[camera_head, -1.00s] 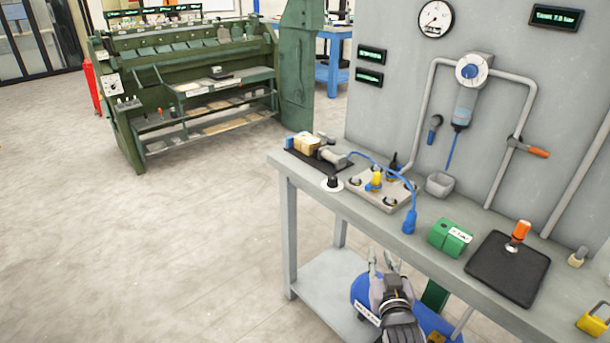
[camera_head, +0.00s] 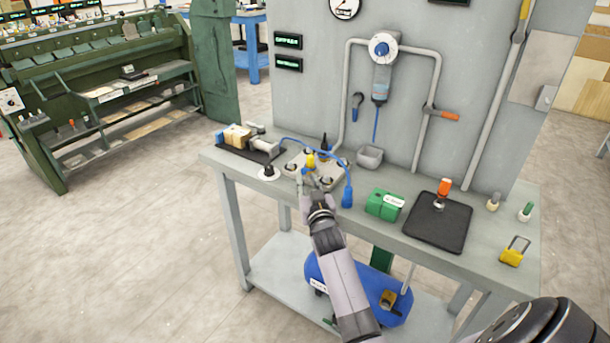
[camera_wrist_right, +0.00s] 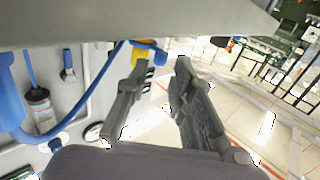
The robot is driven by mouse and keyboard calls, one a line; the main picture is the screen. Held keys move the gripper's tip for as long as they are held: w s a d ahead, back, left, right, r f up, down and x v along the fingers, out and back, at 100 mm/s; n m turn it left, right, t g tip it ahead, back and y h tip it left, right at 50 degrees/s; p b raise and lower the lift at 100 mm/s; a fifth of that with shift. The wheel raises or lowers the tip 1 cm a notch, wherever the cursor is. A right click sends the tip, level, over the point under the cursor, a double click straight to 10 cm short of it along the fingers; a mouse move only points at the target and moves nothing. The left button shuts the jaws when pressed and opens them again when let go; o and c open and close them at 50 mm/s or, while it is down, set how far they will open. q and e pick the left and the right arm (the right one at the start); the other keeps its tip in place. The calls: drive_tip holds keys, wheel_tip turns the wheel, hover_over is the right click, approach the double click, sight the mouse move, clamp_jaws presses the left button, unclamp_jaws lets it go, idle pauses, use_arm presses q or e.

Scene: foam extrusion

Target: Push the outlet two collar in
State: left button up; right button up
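The manifold block (camera_head: 327,181) lies on the bench with several round dark ports. A yellow fitting (camera_head: 310,160) stands on it, with a blue collar at its base partly hidden by my gripper. A blue hose (camera_head: 330,150) arcs over the block and ends in a blue connector (camera_head: 347,196) at the front edge. My right gripper (camera_head: 306,176) is at the block's front, just below the yellow fitting. In the right wrist view its fingers (camera_wrist_right: 160,95) are apart and empty, with the yellow fitting (camera_wrist_right: 139,52) and blue collar (camera_wrist_right: 152,57) beyond them. I cannot tell which collar is outlet two.
A blue tank (camera_head: 325,275) is on the lower shelf. A grey cup (camera_head: 370,157) stands behind the block.

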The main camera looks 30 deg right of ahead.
sight(304, 172)
drive_tip(key=shift+x, duration=1.75)
drive_tip(key=shift+c, duration=0.3)
